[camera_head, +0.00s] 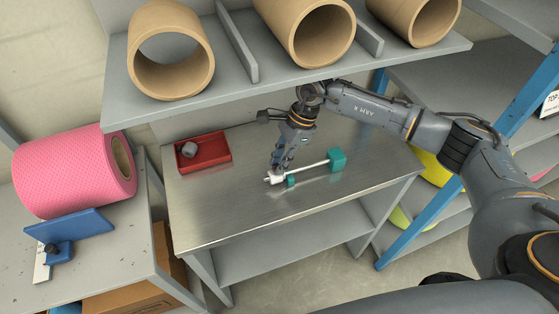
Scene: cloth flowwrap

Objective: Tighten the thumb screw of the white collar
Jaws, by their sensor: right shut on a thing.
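The white collar (274,178) sits at the left end of a pale rod (312,166) on the steel table. The rod rests on a small teal support (291,181) near the collar and a larger teal block (337,159) at its right end. My right gripper (276,167) points down onto the top of the collar, with its fingers shut on the thumb screw there. The fingers hide the screw, so its turn and depth do not show. My left gripper is not in view.
A red tray (204,152) with a small grey cylinder (189,149) lies at the table's back left. A shelf with several cardboard tubes (171,50) overhangs the back. The steel table's front (230,215) is clear. A pink roll (75,172) lies on the left shelf.

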